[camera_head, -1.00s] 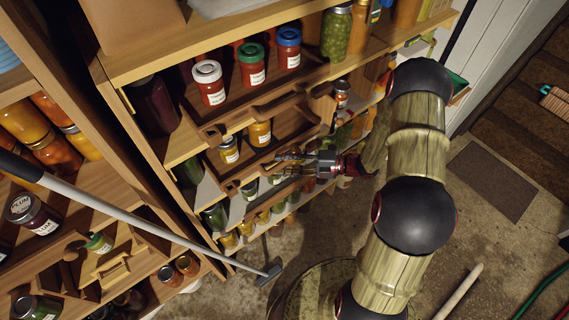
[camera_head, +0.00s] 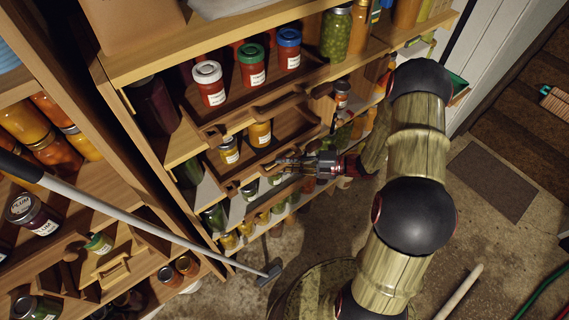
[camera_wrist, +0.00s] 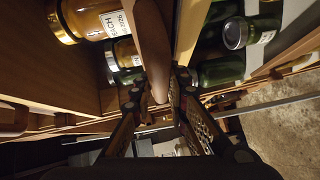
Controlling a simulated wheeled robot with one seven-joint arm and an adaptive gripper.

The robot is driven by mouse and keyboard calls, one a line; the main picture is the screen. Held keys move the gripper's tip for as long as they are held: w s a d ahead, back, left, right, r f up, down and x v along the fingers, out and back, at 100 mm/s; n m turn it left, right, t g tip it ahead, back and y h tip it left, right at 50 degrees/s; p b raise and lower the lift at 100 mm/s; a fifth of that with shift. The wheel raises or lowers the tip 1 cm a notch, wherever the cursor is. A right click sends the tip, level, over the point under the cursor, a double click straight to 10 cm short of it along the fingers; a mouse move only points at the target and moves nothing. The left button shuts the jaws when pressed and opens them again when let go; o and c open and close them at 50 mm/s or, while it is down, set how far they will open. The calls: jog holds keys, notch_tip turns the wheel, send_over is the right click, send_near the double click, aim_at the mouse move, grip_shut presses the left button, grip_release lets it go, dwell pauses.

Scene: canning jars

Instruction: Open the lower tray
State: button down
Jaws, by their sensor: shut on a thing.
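The lower tray (camera_head: 248,171) is a wooden tray on the shelf unit, below the upper tray. In the wrist view the wooden front (camera_wrist: 152,45) runs between the two dark fingers of my gripper (camera_wrist: 157,98). Jars in the tray (camera_wrist: 95,18) show to the left. The fingers hide part of the front edge in the head view.
The upper tray (camera_head: 215,131) holds jars with white, green and blue lids. Green jars (camera_head: 215,216) stand on the shelf below. A grey pole (camera_head: 150,228) slants across the left. The concrete floor (camera_head: 305,235) in front of the shelves is mostly open.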

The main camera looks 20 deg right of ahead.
jog(key=shift+s, duration=0.15)
jog(key=s+d+p, duration=0.3)
jog(key=s+p, duration=0.1)
jog(key=s, duration=0.5)
jog(key=s+d+p, duration=0.3)
jog(key=s+p, duration=0.2)
jog(key=s, duration=0.5)
jog(key=shift+s+d, duration=0.2)
jog(key=shift+s, duration=0.1)
jog(key=c, duration=1.7)
grip_release()
jog(key=shift+c, duration=0.2)
jog(key=v, duration=1.2)
